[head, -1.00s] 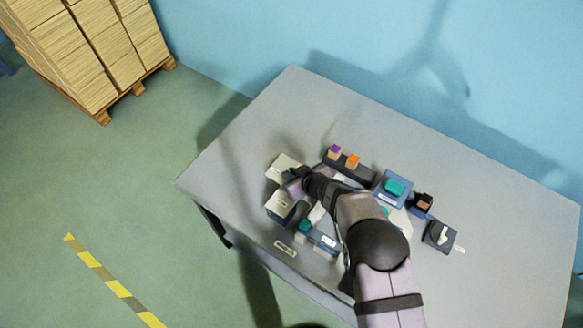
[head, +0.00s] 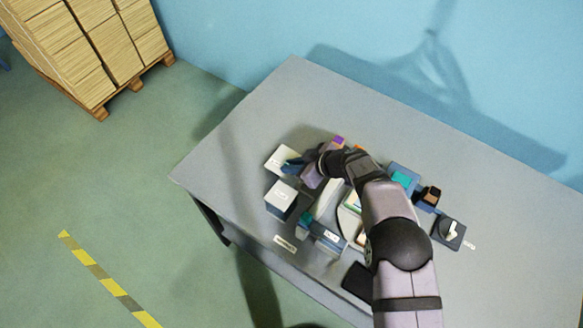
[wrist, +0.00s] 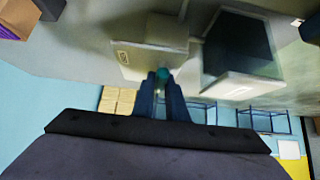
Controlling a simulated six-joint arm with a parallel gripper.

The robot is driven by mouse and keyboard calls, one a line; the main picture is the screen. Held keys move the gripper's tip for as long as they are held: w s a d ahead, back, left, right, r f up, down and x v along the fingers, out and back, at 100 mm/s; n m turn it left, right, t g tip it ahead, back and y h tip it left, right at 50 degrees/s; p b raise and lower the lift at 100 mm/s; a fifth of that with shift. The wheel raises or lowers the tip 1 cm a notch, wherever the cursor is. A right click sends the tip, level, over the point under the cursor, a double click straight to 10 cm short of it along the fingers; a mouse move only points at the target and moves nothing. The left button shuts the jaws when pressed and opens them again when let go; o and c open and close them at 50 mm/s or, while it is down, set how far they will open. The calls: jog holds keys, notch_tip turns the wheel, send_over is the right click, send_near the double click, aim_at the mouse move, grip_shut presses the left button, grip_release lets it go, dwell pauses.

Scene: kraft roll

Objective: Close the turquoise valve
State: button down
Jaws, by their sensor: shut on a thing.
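My gripper (wrist: 161,84) is shut on a turquoise valve handle (wrist: 161,72), a small part of which shows between the dark fingertips. The handle is in front of a pale box-shaped body (wrist: 147,50) with a small label. In the head view my gripper (head: 294,167) reaches from the right to the pale box (head: 279,155) at the left of the group. The fingers and wrist hide most of the handle there, so its angle cannot be told.
Another pale box (head: 281,199) stands just in front of my gripper. Teal-topped blocks (head: 402,179), a purple block (head: 338,141) and a dark switch box (head: 449,232) are close by on the grey table (head: 520,220). The table's back left is clear.

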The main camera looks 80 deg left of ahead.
jog(key=shift+a+r, duration=0.1)
jog(key=shift+r, duration=0.1)
jog(key=c, duration=1.8)
grip_release()
jog(key=shift+o, duration=0.2)
jog(key=shift+f, duration=0.1)
jog(key=shift+w, duration=0.1)
jog(key=b+v, duration=0.2)
jog(key=v, duration=0.5)
